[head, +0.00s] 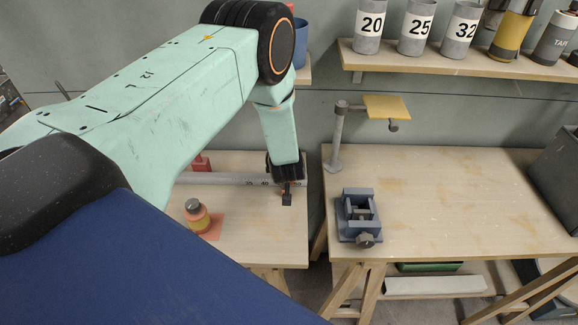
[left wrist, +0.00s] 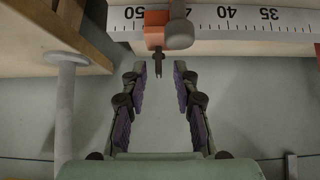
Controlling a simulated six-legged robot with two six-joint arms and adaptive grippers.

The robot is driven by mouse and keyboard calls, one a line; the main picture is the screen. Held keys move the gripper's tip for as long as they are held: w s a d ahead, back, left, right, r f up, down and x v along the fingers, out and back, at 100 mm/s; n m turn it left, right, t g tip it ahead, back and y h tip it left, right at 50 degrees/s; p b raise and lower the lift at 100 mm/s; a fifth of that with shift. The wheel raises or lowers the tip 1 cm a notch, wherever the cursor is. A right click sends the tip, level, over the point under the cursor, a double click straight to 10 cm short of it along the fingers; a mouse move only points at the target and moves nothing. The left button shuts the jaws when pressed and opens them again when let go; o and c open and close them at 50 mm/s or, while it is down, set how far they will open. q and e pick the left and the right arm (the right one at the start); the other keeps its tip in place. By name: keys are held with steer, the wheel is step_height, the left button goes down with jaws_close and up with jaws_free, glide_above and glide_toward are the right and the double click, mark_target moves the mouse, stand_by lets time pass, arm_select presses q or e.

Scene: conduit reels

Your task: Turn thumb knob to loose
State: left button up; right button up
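A long white ruler rail (head: 228,179) with black numbers lies along the left table; it also shows across the top of the left wrist view (left wrist: 290,17). In that view an orange slider block (left wrist: 157,17) sits on the rail near the 50 mark, with a dark pointed piece below it. A rounded grey thumb knob (left wrist: 180,33) is beside the block. My left gripper (head: 287,196) points down at the rail's right end. Its fingers (left wrist: 160,70) are open and empty, tips just short of the knob, apart from it. My right gripper is out of view.
A yellow bottle with a grey cap (head: 196,214) stands on an orange mat at the left table's front. A grey-blue vise (head: 358,216) and a post with a yellow plate (head: 387,107) stand on the right table. A gap separates the tables. Labelled cups (head: 415,35) line the shelf.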

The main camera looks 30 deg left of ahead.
arm_select(q)
steer(key=shift+d+r, duration=0.15)
steer(key=shift+d, duration=0.1)
steer(key=shift+w+a+f, duration=0.15)
steer(key=shift+a+f, duration=0.1)
steer(key=shift+a, duration=0.05)
steer(key=shift+a+f, duration=0.15)
steer(key=c, duration=0.3)
steer(key=shift+d+r, duration=0.3)
jaws_close()
steer(key=shift+a, duration=0.1)
